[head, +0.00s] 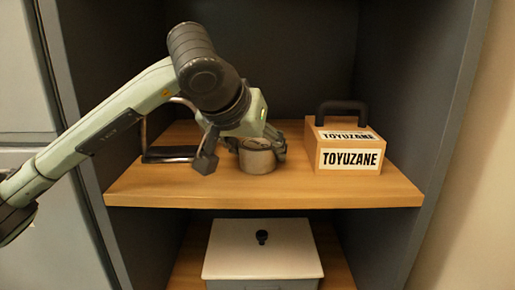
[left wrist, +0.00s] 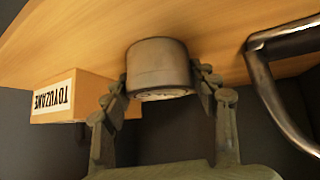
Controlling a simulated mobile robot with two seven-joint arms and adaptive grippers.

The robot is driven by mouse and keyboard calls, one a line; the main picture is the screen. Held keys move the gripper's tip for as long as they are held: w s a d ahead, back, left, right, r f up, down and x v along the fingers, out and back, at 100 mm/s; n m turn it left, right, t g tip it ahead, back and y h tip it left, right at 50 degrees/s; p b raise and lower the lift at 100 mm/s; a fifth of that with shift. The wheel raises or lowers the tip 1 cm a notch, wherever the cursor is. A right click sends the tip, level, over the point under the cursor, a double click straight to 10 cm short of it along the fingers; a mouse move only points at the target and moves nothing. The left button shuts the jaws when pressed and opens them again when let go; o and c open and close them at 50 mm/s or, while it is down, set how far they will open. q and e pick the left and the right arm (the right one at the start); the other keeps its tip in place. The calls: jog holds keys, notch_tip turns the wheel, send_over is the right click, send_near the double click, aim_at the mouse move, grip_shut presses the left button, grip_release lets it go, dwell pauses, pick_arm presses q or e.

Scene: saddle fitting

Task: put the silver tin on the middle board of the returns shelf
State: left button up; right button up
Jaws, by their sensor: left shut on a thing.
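The silver tin (head: 257,160) is a short grey cylinder at the middle of the wooden board (head: 330,198) of the shelf. My left gripper (head: 248,148) comes in from the left and above and is shut on the tin. In the left wrist view the tin (left wrist: 158,68) sits between the two fingers of my left gripper (left wrist: 165,92), one on each side. The tin looks upright and at or very near the board's surface; whether it touches is hard to tell. My right gripper is not in view.
A wooden box with a black handle, marked TOYUZANE (head: 348,158), stands right of the tin. A dark metal bar frame (head: 168,154) stands to the left, partly behind my arm. A lower board holds a white lidded box (head: 262,255). Dark side walls bound the shelf.

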pick_arm(q)
jog(key=o, duration=1.4)
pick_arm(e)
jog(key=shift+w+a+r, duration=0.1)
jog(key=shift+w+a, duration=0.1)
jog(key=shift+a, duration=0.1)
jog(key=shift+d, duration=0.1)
pick_arm(q)
jog(key=shift+r, duration=0.1)
jog(key=v, duration=1.2)
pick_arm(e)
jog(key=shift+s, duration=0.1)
